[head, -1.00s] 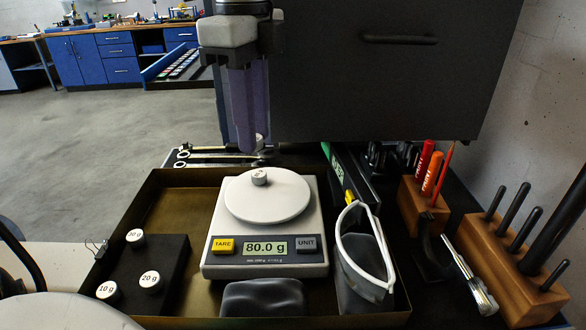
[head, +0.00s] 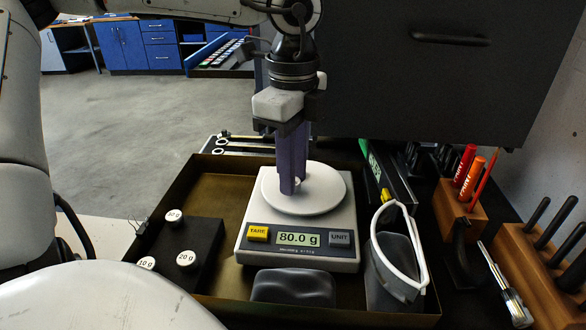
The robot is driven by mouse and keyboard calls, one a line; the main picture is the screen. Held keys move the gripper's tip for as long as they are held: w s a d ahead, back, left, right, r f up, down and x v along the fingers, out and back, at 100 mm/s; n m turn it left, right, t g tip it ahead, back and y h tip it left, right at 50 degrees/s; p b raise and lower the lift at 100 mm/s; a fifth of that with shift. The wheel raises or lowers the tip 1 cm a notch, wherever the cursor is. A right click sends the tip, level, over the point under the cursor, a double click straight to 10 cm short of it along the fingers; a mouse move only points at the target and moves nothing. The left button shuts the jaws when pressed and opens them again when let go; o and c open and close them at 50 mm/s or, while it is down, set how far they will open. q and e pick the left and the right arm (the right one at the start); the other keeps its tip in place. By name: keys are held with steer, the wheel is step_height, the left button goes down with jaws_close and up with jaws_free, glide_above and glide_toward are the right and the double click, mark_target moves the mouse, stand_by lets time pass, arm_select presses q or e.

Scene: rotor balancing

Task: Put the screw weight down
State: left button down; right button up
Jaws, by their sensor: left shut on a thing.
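The screw weight (head: 297,182) is a small pale cylinder on the round white pan (head: 325,200) of the scale (head: 262,262). The scale display reads 80.0 g. My left gripper (head: 291,188) comes down from above with its purple fingers at the pan and is shut on the weight, hiding most of it. The weight appears to be at the pan surface; whether it touches is hard to tell. My right gripper is not in view.
A black block (head: 205,236) left of the scale holds white-topped weights, with 20 g (head: 186,258) and 10 g (head: 146,263) legible. A brown tray (head: 215,180) surrounds it all. A grey pouch with a white rim (head: 422,262) and a dark lump (head: 292,287) sit close to the scale.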

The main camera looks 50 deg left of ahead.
arm_select(q)
steer(key=c, duration=1.8)
jaws_free()
steer(key=shift+f, duration=0.15)
step_height(320, 180, up, 12)
steer(key=shift+r, duration=0.2)
